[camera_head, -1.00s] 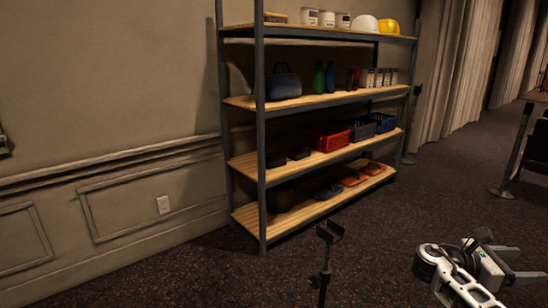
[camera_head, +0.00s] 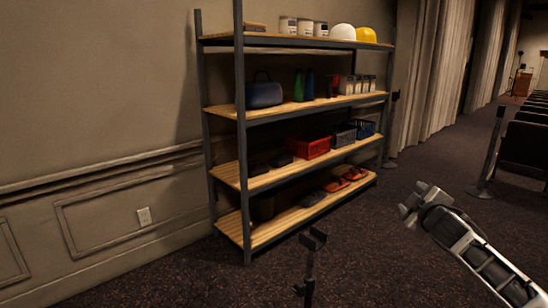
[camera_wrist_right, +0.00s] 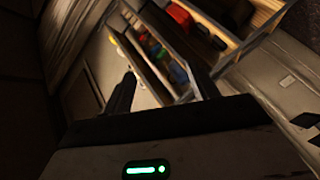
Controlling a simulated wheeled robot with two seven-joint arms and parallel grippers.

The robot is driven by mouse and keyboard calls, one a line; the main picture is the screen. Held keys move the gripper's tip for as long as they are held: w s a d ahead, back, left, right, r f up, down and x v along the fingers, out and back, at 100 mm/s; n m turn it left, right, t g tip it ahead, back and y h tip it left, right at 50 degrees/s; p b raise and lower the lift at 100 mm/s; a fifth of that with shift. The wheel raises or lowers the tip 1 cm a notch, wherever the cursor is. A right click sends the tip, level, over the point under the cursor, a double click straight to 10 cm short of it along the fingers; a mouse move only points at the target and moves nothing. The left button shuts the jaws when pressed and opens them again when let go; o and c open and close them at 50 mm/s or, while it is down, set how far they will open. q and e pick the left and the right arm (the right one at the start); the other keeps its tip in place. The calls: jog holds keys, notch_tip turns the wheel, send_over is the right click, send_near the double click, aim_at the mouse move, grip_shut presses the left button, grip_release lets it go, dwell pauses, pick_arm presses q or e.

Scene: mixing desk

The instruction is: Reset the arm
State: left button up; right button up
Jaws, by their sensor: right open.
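My right gripper (camera_head: 422,203) is at the right of the head view, raised on its white and black arm over the dark carpet. It is open, and I see nothing between its fingers. In the right wrist view its two dark fingers (camera_wrist_right: 163,90) stand apart, with the shelf rack showing tilted beyond them. The gripper is clear of the rack and touches nothing that I can see. My left gripper is not in view.
A metal shelf rack (camera_head: 243,150) with wooden shelves stands against the wall, holding cans, helmets, a blue bag, bottles, baskets and shoes. A thin dark stand (camera_head: 311,262) rises in front. Posts (camera_head: 490,150) and dark seats (camera_head: 527,150) stand at right. Carpet between is open.

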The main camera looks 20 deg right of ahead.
jog(key=s+a+f+g+y, duration=0.1)
jog(key=s+a+f+y, duration=0.3)
jog(key=a+f, duration=0.75)
jog(key=s+a+f+g+y, duration=0.1)
jog(key=s+a+f+y, duration=0.2)
jog(key=s+a+f, duration=0.55)
jog(key=s+a+f+m+y, duration=0.1)
jog(key=s+a, duration=0.3)
jog(key=a, duration=0.3)
jog(key=s+a+f+m+g+y, duration=0.1)
jog(key=s+a+f, duration=0.1)
jog(key=s+a, duration=0.3)
jog(key=s+a+f+m+y, duration=0.1)
jog(key=s+a, duration=0.3)
jog(key=a, duration=0.6)
jog(key=shift+s+a+f+g, duration=0.15)
jog(key=shift+a+f+g, duration=0.25)
jog(key=shift+f, duration=0.2)
